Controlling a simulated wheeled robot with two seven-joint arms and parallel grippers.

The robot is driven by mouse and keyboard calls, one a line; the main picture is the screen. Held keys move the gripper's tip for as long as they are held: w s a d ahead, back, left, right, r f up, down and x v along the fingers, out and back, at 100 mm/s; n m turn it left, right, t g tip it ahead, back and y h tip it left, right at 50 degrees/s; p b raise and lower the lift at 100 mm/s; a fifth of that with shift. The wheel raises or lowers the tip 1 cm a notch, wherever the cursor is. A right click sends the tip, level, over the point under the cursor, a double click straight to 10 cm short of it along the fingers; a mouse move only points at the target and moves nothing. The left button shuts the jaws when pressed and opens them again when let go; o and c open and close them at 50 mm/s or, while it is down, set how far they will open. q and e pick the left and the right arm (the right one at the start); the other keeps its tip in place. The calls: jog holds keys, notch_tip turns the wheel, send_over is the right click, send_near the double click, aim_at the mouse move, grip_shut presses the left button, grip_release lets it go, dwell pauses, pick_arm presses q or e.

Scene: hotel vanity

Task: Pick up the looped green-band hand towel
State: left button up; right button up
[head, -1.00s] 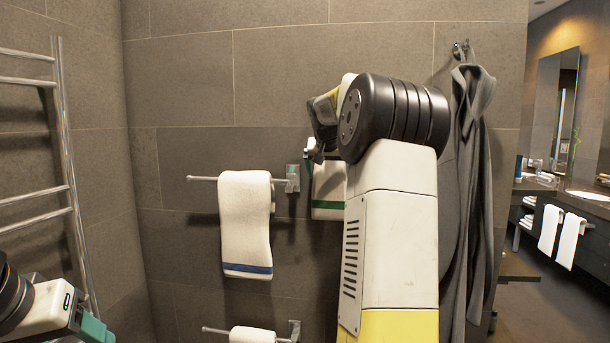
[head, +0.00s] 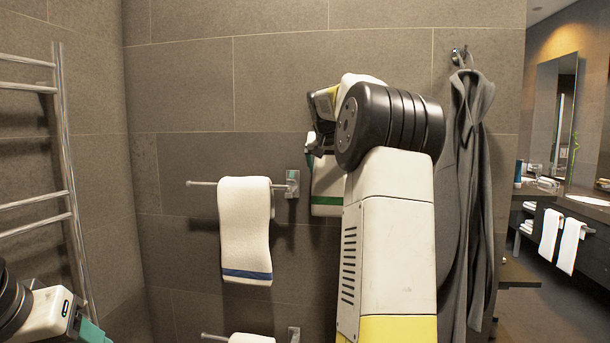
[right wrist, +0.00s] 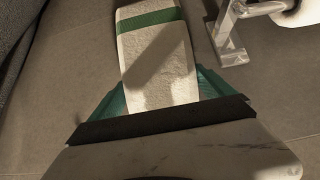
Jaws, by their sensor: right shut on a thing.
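The green-band hand towel (head: 327,188) is white with a green stripe near its lower end. In the head view it hangs partly behind my right arm, just right of the rail's wall mount. My right gripper (head: 316,150) is shut on its upper part; my arm hides much of the grip. In the right wrist view the towel (right wrist: 158,62) runs out from between the teal fingers (right wrist: 163,95), its green band toward the top. Its loop is not visible. My left gripper (head: 92,333) shows only in part at the lower left, apart from the towel; its opening is unclear.
A blue-band towel (head: 245,228) hangs on a metal rail (head: 202,183) left of the green-band towel. Another white towel (head: 252,338) is below. A grey robe (head: 467,190) hangs from a hook at right. A ladder-like metal rack (head: 66,150) stands at left.

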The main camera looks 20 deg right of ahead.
jog(key=s+a, duration=0.4)
jog(key=s, duration=0.3)
jog(key=s+a, duration=0.5)
jog(key=s, duration=0.3)
jog(key=shift+s+a+r, duration=0.2)
jog(key=shift+a+r, duration=0.05)
